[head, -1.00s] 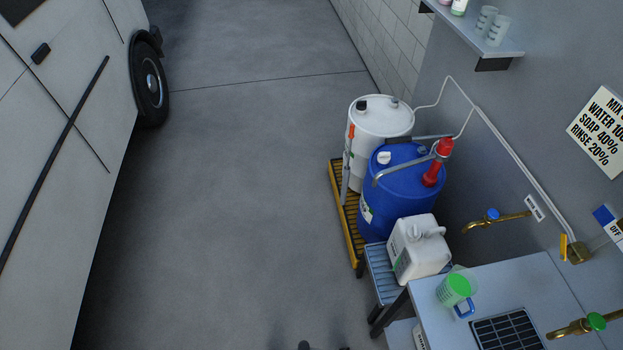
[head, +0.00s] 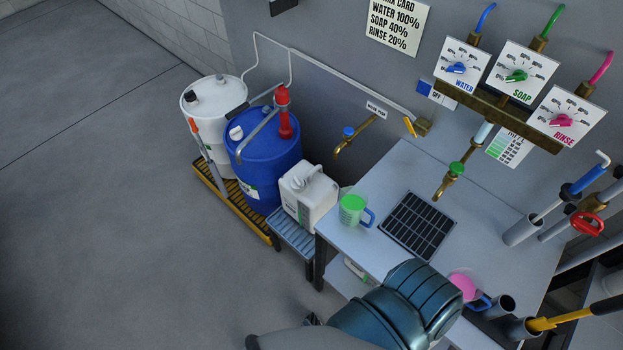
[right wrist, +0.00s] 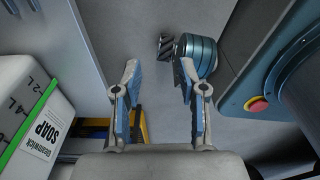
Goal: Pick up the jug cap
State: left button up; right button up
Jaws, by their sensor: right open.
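The white jug (head: 308,202) stands upright on a small blue-grey slatted stand, left of the bench, in the head view. A small pale lump on its top (head: 297,183) may be the jug cap; it is too small to be sure. My right gripper (right wrist: 156,66) is open and empty in the right wrist view, with floor showing between its fingers. A white container labelled SOAP (right wrist: 35,115), with a green line, is left of the fingers and apart from them. My right gripper cannot be made out in the head view. My left gripper is not recognisable in either view.
A blue drum (head: 262,160) and a white drum (head: 213,110) stand on a yellow grated pallet (head: 236,209). The bench (head: 350,246) holds a green measuring jug (head: 353,208), a pink jug (head: 464,286) and a dark grate (head: 418,226). The floor at left is clear.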

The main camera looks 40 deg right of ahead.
aim_at(297, 184)
jog(key=i+z, duration=0.15)
jog(key=z, duration=0.25)
jog(key=i+j+z, duration=0.1)
jog(key=z, duration=0.25)
jog(key=i+j+z, duration=0.15)
jog(key=z, duration=0.25)
jog(key=i+j+z, duration=0.1)
jog(key=z, duration=0.3)
